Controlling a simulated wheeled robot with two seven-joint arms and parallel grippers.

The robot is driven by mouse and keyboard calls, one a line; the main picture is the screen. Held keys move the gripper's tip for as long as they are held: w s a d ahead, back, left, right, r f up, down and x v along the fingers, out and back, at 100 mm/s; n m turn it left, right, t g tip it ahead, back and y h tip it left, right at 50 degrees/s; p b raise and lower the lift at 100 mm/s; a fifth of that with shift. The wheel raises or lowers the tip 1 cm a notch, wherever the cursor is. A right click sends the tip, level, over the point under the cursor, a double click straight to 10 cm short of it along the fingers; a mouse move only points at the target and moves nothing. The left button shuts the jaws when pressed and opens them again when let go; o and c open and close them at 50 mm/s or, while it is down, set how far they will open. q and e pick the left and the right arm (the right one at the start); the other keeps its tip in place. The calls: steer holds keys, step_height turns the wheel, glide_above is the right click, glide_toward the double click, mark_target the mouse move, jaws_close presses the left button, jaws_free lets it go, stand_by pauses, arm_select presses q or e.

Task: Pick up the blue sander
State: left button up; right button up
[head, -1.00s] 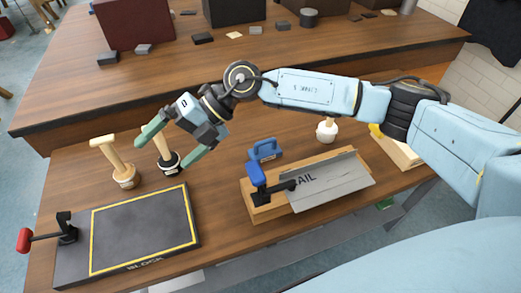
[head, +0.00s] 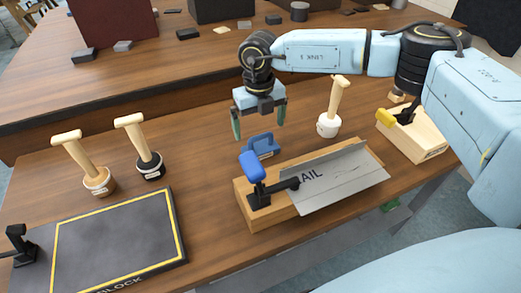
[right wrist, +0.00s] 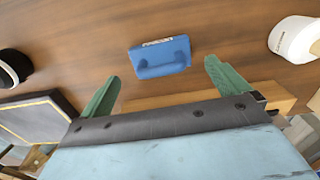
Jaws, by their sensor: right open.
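The blue sander (head: 262,144) lies on the wooden bench, just behind the wooden block with the blue-handled clamp. It also shows in the right wrist view (right wrist: 161,58), at the upper middle, with its handle bar visible. My right gripper (head: 258,124) is open and points down, above and slightly behind the sander. In the right wrist view the green fingers (right wrist: 160,84) are apart and empty, and the sander appears beyond the tips, between their lines. My left gripper is not in view.
The clamp's blue handle (head: 252,166) rises close to the sander. A metal sheet (head: 335,180) lies on the wooden block. A white-based stamp-like tool (head: 328,125) stands to the right; two similar tools (head: 100,178) stand left. A dark yellow-edged board (head: 120,240) lies front left.

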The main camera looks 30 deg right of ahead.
mark_target(260, 135)
step_height(260, 135, down, 2)
steer(key=shift+f, duration=0.2)
steer(key=f, duration=0.1)
steer(key=s+f, duration=0.1)
steer(key=f, duration=0.1)
steer(key=shift+f+b, duration=0.3)
steer(key=shift+b, duration=0.1)
steer(key=shift+w+f, duration=0.1)
steer(key=shift+f, duration=0.45)
steer(key=c, duration=0.7)
steer(key=shift+r, duration=0.25)
steer(key=shift+c, duration=0.2)
step_height(260, 135, up, 3)
steer(key=shift+f, duration=0.1)
arm_select(q)
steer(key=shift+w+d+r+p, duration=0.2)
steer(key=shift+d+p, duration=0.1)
steer(key=shift+p, duration=0.35)
arm_select(e)
step_height(260, 135, up, 7)
steer(key=shift+f, duration=0.1)
